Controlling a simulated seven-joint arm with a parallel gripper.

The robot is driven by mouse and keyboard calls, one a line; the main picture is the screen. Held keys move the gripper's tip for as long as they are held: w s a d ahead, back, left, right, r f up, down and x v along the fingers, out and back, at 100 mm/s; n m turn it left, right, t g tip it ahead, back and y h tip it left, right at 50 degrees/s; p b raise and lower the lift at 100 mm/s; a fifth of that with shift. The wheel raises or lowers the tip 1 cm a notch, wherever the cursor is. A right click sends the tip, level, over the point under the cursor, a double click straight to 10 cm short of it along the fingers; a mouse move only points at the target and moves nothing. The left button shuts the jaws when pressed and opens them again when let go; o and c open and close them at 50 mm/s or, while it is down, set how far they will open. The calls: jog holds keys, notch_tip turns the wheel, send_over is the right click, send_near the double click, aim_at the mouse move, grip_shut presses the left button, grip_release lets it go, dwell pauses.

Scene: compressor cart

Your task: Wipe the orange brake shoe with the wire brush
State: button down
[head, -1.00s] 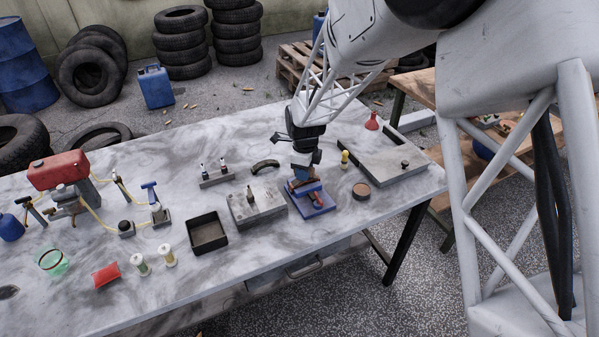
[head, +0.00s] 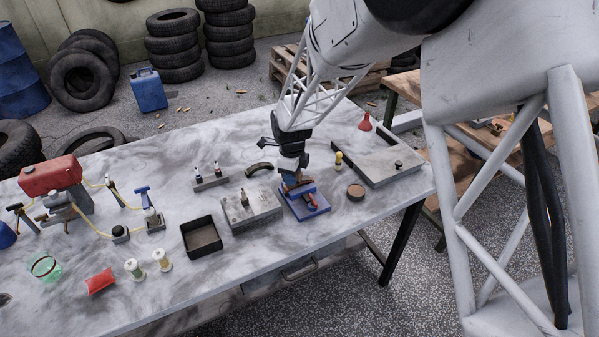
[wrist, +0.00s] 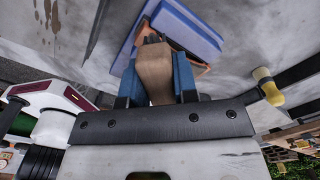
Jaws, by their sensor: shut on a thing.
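My gripper (head: 291,178) is shut on the wire brush, whose wooden handle (wrist: 154,72) stands between the blue finger pads in the wrist view. The brush is over the blue fixture (head: 312,211), near the right end of the marble-topped table. The orange brake shoe (wrist: 201,68) shows only in part behind the brush and pads, on the blue fixture. The bristle end is dark and mostly hidden, so I cannot tell whether it touches the shoe.
A grey block (head: 252,210) and a black tray (head: 201,238) stand left of the fixture. A dark curved piece (head: 259,169) lies behind. A yellow-topped piece (head: 338,160) and a round brown tin (head: 356,191) are close on the right.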

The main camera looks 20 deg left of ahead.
jog(key=shift+s+a, duration=0.25)
jog(key=shift+r, duration=4)
jog(key=w+a+f, duration=0.1)
jog(key=w+f, duration=0.1)
jog(key=w, duration=0.6)
jog(key=w+a+f, duration=0.1)
jog(key=w, duration=0.7)
jog(key=shift+w+a+f, duration=0.25)
jog(key=shift+w+f, duration=0.1)
jog(key=shift+f, duration=0.05)
jog(key=shift+f, duration=3.1)
jog(key=shift+f, duration=0.15)
jog(key=shift+f, duration=1.75)
